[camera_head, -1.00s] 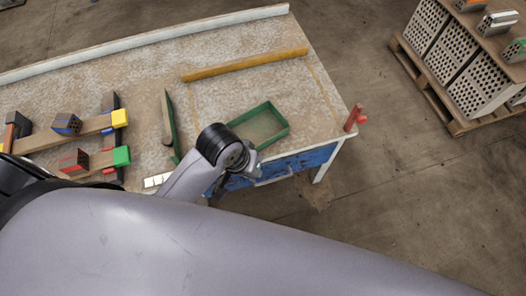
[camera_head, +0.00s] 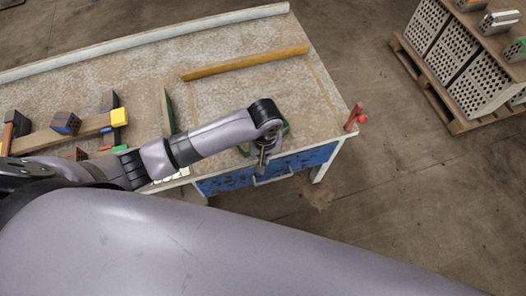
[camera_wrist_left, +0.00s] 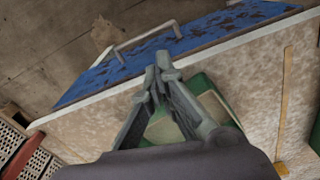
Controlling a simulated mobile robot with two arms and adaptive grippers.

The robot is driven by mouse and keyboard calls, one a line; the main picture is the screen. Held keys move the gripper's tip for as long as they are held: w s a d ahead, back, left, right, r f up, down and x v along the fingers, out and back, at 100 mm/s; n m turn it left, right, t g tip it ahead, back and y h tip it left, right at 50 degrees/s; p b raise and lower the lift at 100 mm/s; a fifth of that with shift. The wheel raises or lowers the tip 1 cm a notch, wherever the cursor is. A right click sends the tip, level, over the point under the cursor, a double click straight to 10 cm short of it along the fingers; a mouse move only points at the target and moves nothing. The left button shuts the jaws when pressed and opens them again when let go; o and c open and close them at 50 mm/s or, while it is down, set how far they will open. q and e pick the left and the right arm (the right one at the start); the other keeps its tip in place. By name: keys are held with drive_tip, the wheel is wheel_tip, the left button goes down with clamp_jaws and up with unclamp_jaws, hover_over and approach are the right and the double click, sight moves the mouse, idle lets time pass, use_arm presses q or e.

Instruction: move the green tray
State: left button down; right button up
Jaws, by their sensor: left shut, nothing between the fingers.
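The green tray (camera_head: 286,129) lies on the worktable near its right end. In the head view my left arm hides most of it, with only bits of its green rim showing. In the left wrist view the tray (camera_wrist_left: 201,83) is partly behind my fingers. My left gripper (camera_head: 262,170) points down at the tray's front side, near the table's front edge. Its fingers (camera_wrist_left: 162,64) are shut and empty, and I cannot tell whether they touch the tray. My right gripper is not in view.
The worktable (camera_head: 225,90) has a blue drawer front with a handle (camera_head: 273,176). A yellow bar (camera_head: 245,63) lies behind the tray. Clamps and wooden pieces crowd the left. A red object (camera_head: 354,117) is at the right corner. A pallet of hollow bricks (camera_head: 450,60) stands far right.

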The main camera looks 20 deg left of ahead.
use_arm(q)
drive_tip(key=w+f, duration=0.1)
drive_tip(key=f, duration=0.1)
drive_tip(key=w+a+f, duration=0.1)
drive_tip(key=w+f, duration=0.1)
drive_tip(key=shift+w+a+f, duration=0.15)
drive_tip(key=shift+w+a, duration=0.05)
drive_tip(key=shift+w, duration=0.05)
drive_tip(key=shift+w+a, duration=0.1)
